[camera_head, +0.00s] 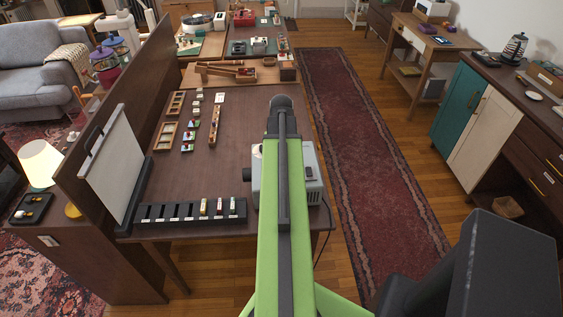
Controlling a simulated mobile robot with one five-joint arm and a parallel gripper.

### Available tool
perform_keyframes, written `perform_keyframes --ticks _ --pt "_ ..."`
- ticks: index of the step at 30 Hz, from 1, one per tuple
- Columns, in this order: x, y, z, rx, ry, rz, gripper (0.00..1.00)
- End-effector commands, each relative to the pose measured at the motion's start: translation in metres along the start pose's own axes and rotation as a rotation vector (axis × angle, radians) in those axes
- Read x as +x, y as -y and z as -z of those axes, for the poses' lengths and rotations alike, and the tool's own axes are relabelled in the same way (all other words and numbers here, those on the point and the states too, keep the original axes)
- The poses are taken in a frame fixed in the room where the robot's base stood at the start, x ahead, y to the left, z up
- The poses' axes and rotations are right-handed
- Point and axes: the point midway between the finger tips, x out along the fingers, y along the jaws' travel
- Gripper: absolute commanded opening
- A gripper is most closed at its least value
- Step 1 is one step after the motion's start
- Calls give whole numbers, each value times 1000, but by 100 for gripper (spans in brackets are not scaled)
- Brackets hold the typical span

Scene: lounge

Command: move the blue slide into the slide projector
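The grey slide projector (310,178) stands at the right edge of the dark wooden table, partly hidden behind my green arm. A black slotted rack (170,220) lies along the table's near edge, with a few small upright pieces in its right slots. Several small slides with red, green and white on them (188,137) lie in a column in the table's middle left. I cannot make out which piece is the blue slide. My gripper (283,106) is at the far end of my arm, over the table beyond the projector. Its fingers are not clear.
A white screen (112,165) stands at the table's left edge against a wooden partition. Small wooden trays (165,136) lie near it. The table's middle (200,175) is mostly bare. A red runner rug (365,140) covers open floor to the right, before cabinets (480,125).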

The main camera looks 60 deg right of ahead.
Motion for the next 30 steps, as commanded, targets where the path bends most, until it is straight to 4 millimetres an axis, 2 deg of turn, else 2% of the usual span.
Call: perform_keyframes --ticks 1,13,14,19,30 --pt "6 0 -6 0 15 0 0" --pt "12 -1 -8 1 16 -1 0" --pt "12 -1 -8 1 16 -1 19" --pt "11 -1 -8 1 16 -2 41" --pt "-14 -1 -8 1 15 -2 41"
